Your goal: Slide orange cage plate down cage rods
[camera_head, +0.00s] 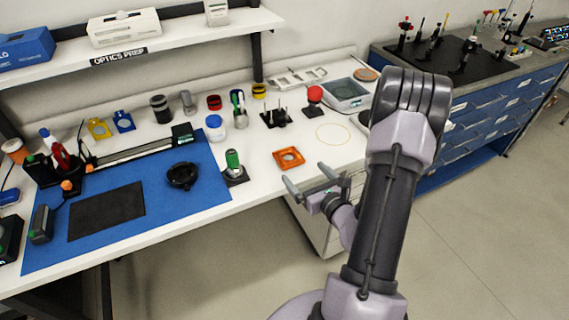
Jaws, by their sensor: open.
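The orange cage plate (289,158), a square frame with a central hole, lies flat on the white bench near its front edge. Behind it and a little to the left stands a black base with thin upright rods (281,113), which look like the cage rods. Nothing orange is on them. My gripper (308,178) is open and empty, with its two fingers spread, at the front edge of the bench. It is in front of and slightly right of the plate, apart from it in the picture. Its exact height is unclear.
A green-topped post on a black base (234,168) stands left of the plate. A red-topped part (314,96) and a grey tray (346,92) are behind. A blue mat (205,190) covers the left. The bench around a thin ring outline (333,134) is clear.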

